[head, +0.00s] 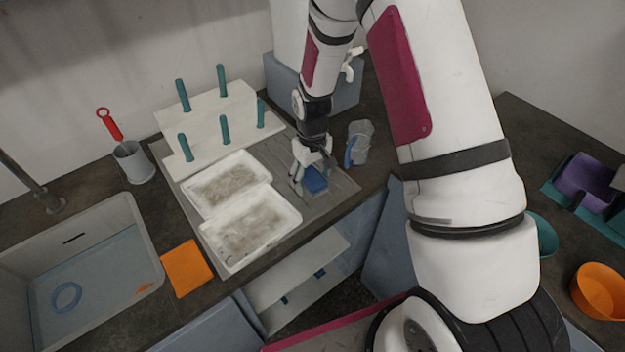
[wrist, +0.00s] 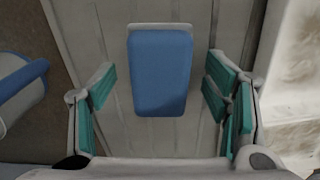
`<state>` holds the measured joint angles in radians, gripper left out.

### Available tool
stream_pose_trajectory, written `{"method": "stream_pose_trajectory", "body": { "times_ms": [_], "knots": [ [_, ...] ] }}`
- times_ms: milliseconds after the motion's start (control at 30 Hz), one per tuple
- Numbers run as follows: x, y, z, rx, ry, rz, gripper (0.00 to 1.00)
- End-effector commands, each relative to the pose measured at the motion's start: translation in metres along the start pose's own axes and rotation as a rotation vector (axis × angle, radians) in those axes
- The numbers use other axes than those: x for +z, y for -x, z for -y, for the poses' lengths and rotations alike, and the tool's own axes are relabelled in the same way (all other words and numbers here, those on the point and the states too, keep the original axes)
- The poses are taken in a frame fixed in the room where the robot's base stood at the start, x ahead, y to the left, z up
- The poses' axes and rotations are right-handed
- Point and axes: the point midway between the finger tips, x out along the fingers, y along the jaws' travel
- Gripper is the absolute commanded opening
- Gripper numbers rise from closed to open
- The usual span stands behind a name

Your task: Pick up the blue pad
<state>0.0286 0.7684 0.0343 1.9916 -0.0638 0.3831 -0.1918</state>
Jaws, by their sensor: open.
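The blue pad (head: 315,180) lies on a grey ribbed board, right of the white trays in the head view. In the wrist view the blue pad (wrist: 161,72) is upper centre, a block with a pale edge at its far end. My gripper (head: 309,178) is over the board close to the pad, pointing down. In the wrist view my gripper (wrist: 160,88) is open, with a teal-padded finger on each side of the pad and a gap on both sides. Nothing is between the fingers in contact with them.
Two white trays (head: 265,262) with sandy contents stand left of the pad. A clear jug with a blue handle (head: 359,143) stands close on the right. A white rack with teal pegs (head: 212,122) is behind the trays. The grey ribbed board (head: 338,184) is bare around the pad.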

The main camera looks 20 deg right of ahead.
Motion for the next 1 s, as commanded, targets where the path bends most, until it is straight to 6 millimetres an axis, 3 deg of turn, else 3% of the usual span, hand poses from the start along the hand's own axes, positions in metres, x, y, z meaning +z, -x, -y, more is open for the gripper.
{"method": "stream_pose_trajectory", "body": {
  "times_ms": [233,400,467,800,1000],
  "knots": [
    [0.000,-0.001,0.000,0.000,0.000,-0.001,0.68],
    [0.000,-0.001,0.000,0.000,0.000,-0.001,0.29],
    [0.000,-0.001,0.000,0.000,0.000,-0.001,0.19],
    [0.000,0.000,0.000,0.000,0.000,-0.001,0.19],
    [-0.001,0.011,-0.001,0.001,-0.001,-0.003,0.19]
  ]
}}
